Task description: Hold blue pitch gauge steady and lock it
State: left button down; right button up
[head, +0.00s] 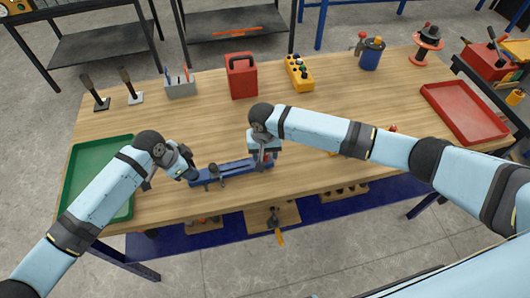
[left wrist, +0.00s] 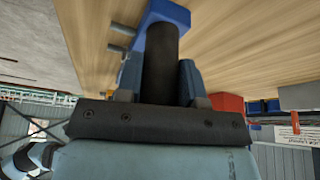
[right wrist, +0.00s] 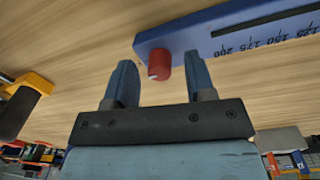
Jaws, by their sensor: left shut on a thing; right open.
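The blue pitch gauge (head: 232,172) lies on the wooden table near its front edge, between my two grippers. Its scale marks show in the right wrist view (right wrist: 225,40). My left gripper (head: 188,172) is at the gauge's left end, shut on a dark upright post (left wrist: 160,65) that stands on the blue bar. My right gripper (head: 265,158) is at the right end. It is open, with its two fingers on either side of and just short of a red knob (right wrist: 159,66) at the bar's end. The fingers do not appear to touch the knob.
A green tray (head: 68,190) is at the left and a red tray (head: 428,92) at the right. A red box (head: 241,80), a yellow button box (head: 299,72) and a grey holder (head: 181,89) stand along the back. The table's middle is largely clear.

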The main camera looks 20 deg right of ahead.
grip_shut()
dwell(0.4)
jog(key=n, duration=0.4)
jog(key=shift+n, duration=0.4)
jog(key=n, duration=0.4)
jog(key=shift+d+f+n, duration=0.1)
jog(key=shift+n, duration=0.2)
jog(key=n, duration=0.4)
jog(key=shift+n, duration=2.1)
